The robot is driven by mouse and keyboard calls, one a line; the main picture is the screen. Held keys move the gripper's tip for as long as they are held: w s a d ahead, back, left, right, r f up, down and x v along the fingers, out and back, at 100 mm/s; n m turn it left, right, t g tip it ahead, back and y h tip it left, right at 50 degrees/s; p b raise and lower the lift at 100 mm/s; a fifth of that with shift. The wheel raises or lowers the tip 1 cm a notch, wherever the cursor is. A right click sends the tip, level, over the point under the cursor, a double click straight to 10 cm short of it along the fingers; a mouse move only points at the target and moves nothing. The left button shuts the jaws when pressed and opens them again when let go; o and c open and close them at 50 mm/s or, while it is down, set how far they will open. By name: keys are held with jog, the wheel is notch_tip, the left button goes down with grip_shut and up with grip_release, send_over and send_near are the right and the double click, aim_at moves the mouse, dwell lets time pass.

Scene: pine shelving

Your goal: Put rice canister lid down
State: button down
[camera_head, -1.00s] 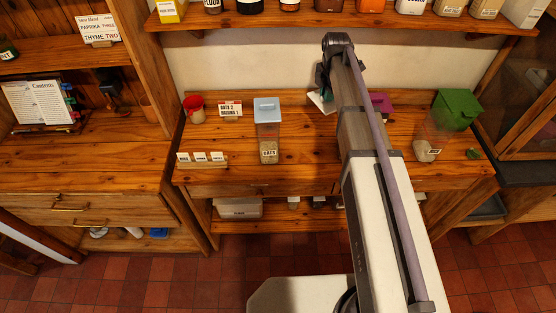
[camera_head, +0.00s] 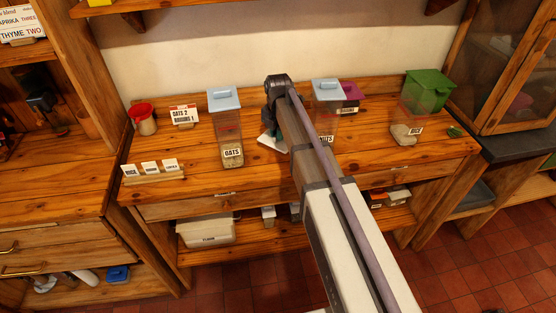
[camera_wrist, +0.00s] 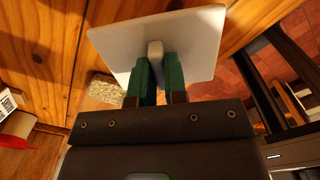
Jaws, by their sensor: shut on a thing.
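My gripper (camera_wrist: 157,80) has green fingers shut on the knob of a pale grey square lid (camera_wrist: 190,35). In the head view the lid (camera_head: 272,144) shows as a small pale patch low over the counter, right of the oats canister (camera_head: 230,135). My arm hides much of the gripper (camera_head: 268,130) there. I cannot tell whether the lid touches the wood. The oats canister is clear with a blue lid on top. Another clear blue-lidded canister (camera_head: 326,95) stands partly behind my arm. A clear canister with pale grain (camera_head: 404,133) stands at the right; its small label is hard to read.
A green box-like top (camera_head: 428,90) is at the right canister. A purple item (camera_head: 348,90) stands behind the middle one. A red-topped jar (camera_head: 143,118), a sign (camera_head: 184,115) and a small card rack (camera_head: 153,172) are at the left.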

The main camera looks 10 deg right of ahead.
aim_at(278, 143)
jog(key=shift+f, duration=0.45)
notch_tip(278, 143, down, 4)
jog(key=b, duration=0.4)
jog(key=shift+f, duration=0.1)
jog(key=shift+r+p, duration=0.3)
jog(key=shift+p, duration=0.05)
jog(key=shift+f, duration=0.25)
jog(key=c, duration=1.1)
grip_release()
jog(key=shift+r, duration=0.1)
jog(key=shift+c, duration=0.2)
notch_tip(278, 143, up, 13)
jog(key=p, duration=1.2)
jog(key=shift+f, duration=0.3)
